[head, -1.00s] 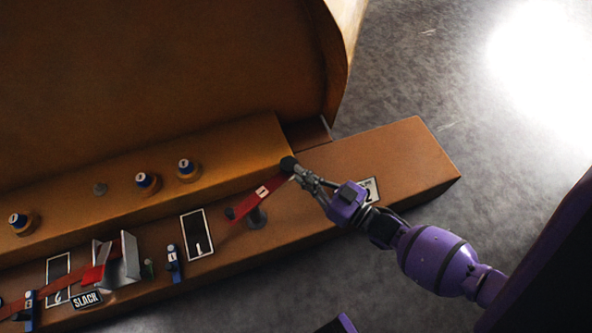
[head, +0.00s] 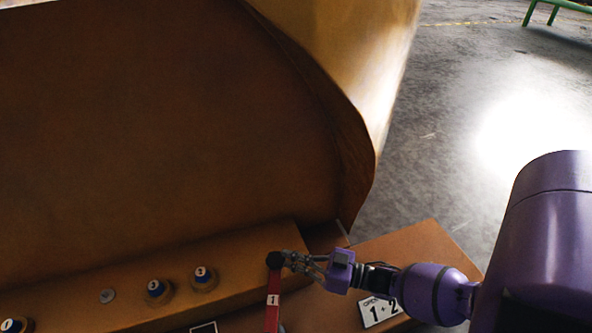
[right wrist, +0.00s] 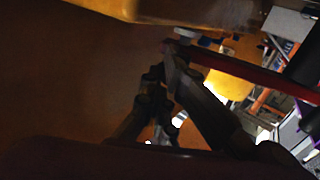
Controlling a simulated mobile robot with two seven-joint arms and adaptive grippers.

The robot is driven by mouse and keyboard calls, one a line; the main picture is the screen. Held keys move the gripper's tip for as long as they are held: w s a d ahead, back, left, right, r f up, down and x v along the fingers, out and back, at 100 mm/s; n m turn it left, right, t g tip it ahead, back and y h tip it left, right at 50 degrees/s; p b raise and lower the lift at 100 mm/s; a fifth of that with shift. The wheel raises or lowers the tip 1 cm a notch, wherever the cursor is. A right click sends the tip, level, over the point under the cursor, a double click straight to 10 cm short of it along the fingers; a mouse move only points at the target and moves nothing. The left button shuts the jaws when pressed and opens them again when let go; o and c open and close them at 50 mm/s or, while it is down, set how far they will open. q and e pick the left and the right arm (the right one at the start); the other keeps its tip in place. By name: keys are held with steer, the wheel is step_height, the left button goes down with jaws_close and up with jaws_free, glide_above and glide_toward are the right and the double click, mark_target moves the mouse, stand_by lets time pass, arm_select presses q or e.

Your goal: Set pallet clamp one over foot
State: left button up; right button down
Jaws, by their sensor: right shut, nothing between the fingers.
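I cannot tell which part is the foot. My left gripper is out of view.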

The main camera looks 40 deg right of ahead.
mark_target(270, 255)
steer(key=x, duration=0.3)
steer(key=shift+a, duration=0.1)
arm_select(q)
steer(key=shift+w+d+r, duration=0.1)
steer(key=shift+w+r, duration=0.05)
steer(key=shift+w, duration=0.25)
arm_select(e)
steer(key=shift+w+a, duration=0.8)
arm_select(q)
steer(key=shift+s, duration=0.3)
